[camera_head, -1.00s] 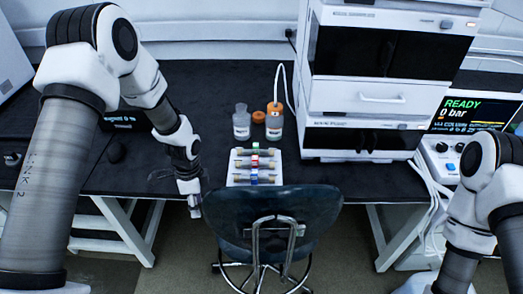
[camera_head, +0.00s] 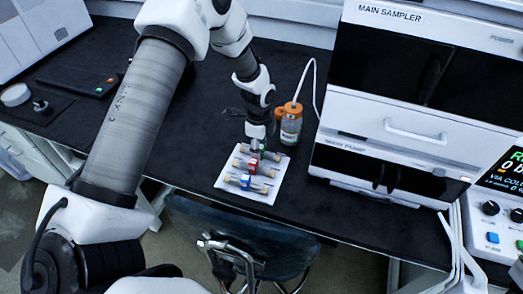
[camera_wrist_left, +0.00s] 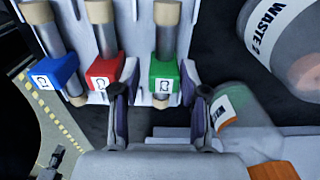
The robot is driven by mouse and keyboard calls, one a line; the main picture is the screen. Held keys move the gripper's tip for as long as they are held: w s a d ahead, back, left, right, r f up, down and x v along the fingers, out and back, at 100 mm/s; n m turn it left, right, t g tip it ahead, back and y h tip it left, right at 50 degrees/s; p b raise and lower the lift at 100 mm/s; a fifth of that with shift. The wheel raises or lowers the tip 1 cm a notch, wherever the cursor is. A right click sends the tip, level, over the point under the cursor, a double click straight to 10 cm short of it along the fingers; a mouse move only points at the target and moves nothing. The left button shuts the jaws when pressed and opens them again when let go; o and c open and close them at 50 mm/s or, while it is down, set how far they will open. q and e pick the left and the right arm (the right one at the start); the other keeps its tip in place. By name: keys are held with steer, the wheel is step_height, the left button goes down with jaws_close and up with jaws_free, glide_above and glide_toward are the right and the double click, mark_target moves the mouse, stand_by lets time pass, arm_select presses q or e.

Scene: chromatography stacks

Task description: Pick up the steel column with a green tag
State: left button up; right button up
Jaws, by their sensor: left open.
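The steel column with a green tag (camera_wrist_left: 165,77) lies on a white tray (camera_head: 262,197), at the far end of a row of three. In the head view its green tag (camera_head: 263,154) is partly hidden by my left gripper (camera_head: 257,147). My left gripper (camera_wrist_left: 162,103) is open; in the left wrist view its fingers stand either side of the green tag's near end. I cannot tell whether they touch it. A red-tagged column (camera_wrist_left: 103,68) lies beside it, then a blue-tagged column (camera_wrist_left: 55,75). My right gripper is out of view.
Bottles with orange caps, one labelled waste (camera_wrist_left: 270,30), stand close beyond the green-tagged column; one bottle (camera_head: 290,125) has a tube. The sampler stack (camera_head: 400,130) stands to the right. A chair (camera_head: 235,235) is at the front.

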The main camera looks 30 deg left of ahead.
arm_select(q)
steer(key=shift+w+d+f, duration=0.1)
steer(key=shift+w+f, duration=0.1)
steer(key=shift+f, duration=0.35)
steer(key=shift+w+d+f, duration=0.1)
steer(key=shift+w+f, duration=0.1)
steer(key=shift+f, duration=0.35)
steer(key=shift+s, duration=0.15)
steer(key=shift+c, duration=0.4)
steer(key=shift+r, duration=0.1)
jaws_close()
